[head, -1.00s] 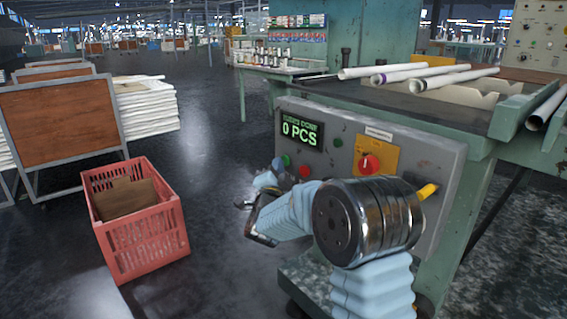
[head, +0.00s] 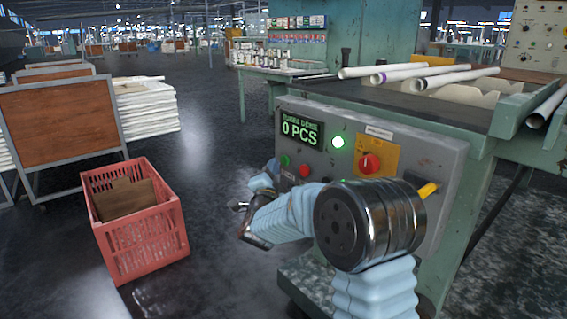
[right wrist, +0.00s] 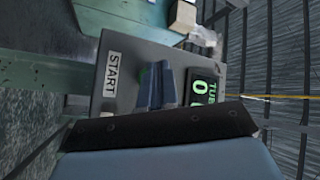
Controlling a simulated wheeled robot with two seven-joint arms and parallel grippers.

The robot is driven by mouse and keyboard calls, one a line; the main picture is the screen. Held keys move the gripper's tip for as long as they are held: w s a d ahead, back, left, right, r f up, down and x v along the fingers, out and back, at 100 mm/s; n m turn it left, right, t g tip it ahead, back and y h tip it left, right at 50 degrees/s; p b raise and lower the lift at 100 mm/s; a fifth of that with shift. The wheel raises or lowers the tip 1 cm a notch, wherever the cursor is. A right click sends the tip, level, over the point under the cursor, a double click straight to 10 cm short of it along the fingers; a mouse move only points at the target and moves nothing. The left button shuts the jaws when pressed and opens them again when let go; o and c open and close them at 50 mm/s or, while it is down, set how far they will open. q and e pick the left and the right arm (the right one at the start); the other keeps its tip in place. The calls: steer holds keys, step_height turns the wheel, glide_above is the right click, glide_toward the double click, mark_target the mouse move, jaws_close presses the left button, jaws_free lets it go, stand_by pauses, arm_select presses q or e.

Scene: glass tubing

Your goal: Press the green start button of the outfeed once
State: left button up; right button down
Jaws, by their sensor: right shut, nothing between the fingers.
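The outfeed's grey control panel (head: 432,160) shows a display (head: 299,131) reading 0 PCS. The green start button (head: 285,160) is below the display, with a red button (head: 304,171) to its right. In the right wrist view the shut fingers (right wrist: 157,76) point at the panel between the START label (right wrist: 112,75) and the display (right wrist: 203,92). My left gripper is out of view.
A red selector knob (head: 369,163) sits on a yellow plate right of the lamp. White tubes (head: 405,74) lie on the machine top. A red crate (head: 146,235) with cardboard stands on the floor at left, near a brown-panelled cart (head: 62,127). Floor between is clear.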

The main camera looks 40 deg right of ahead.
steer(key=shift+s+a+b, duration=0.2)
steer(key=shift+a+b, duration=0.15)
steer(key=shift+a, duration=2.15)
